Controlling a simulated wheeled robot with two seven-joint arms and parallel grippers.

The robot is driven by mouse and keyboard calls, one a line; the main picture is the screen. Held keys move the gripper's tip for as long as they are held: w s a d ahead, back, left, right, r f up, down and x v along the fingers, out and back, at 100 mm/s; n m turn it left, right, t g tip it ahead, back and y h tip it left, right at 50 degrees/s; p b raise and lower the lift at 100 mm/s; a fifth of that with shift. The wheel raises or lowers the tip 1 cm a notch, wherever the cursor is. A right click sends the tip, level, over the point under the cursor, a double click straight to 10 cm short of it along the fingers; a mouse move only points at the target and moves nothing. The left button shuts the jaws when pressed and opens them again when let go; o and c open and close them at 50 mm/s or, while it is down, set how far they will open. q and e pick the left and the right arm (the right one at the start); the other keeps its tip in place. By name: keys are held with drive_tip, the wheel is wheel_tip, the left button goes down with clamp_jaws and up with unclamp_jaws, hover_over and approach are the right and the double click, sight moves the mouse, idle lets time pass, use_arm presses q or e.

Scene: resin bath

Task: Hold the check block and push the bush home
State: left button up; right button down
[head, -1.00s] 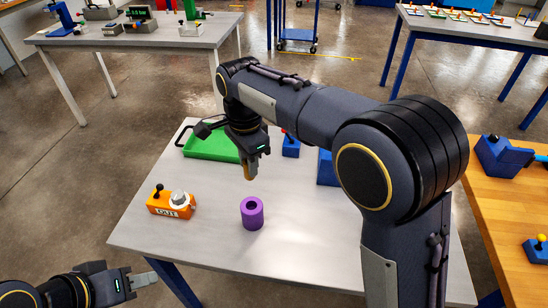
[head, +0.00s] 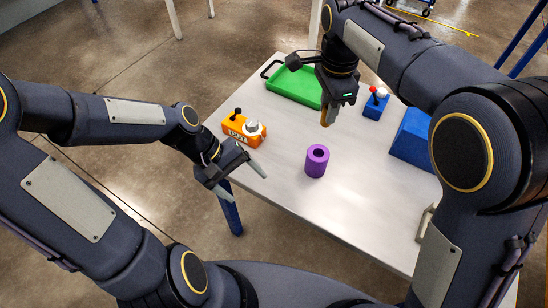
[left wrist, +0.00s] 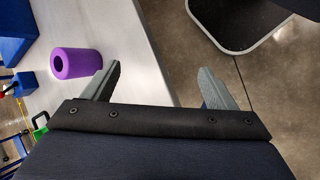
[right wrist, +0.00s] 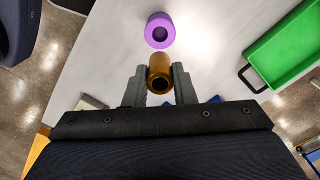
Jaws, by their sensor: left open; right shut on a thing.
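The purple check block (head: 317,160) is a cylinder with a round hole in its top. It stands upright on the grey table and also shows in the left wrist view (left wrist: 76,63) and the right wrist view (right wrist: 160,29). My right gripper (head: 327,117) is shut on a brass-coloured bush (right wrist: 160,73), a hollow tube, held above the table behind the block in the head view. The bush and block are apart. My left gripper (head: 245,182) is open and empty, left of the block by the table's near left edge. Its fingers (left wrist: 164,88) are spread wide.
An orange fixture (head: 243,131) marked OUT stands at the table's left. A green tray (head: 294,86) lies at the back left, with a blue fixture (head: 376,105) and a blue block (head: 411,139) to its right. The tabletop around the purple block is clear.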

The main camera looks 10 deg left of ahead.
sight(318, 155)
use_arm(q)
drive_tip(key=w+d+f+n+h, duration=0.2)
drive_tip(key=n+h, duration=0.1)
drive_tip(key=w+d+f+n+h, duration=0.2)
drive_tip(key=d+f+n+h, duration=0.1)
drive_tip(key=shift+w+f, duration=0.25)
drive_tip(key=shift+w, duration=0.15)
drive_tip(key=w+n+t+h, duration=0.2)
drive_tip(key=w+n+t, duration=0.1)
drive_tip(key=n, duration=0.1)
drive_tip(key=w+n+t+h, duration=0.2)
drive_tip(key=w+n, duration=0.2)
drive_tip(key=shift+t+h, duration=0.3)
drive_tip(key=shift+t, duration=0.1)
drive_tip(key=x, duration=1.1)
drive_tip(key=shift+d, duration=0.4)
drive_tip(key=shift+c, duration=0.3)
drive_tip(key=c, duration=1)
drive_tip(key=o, duration=1)
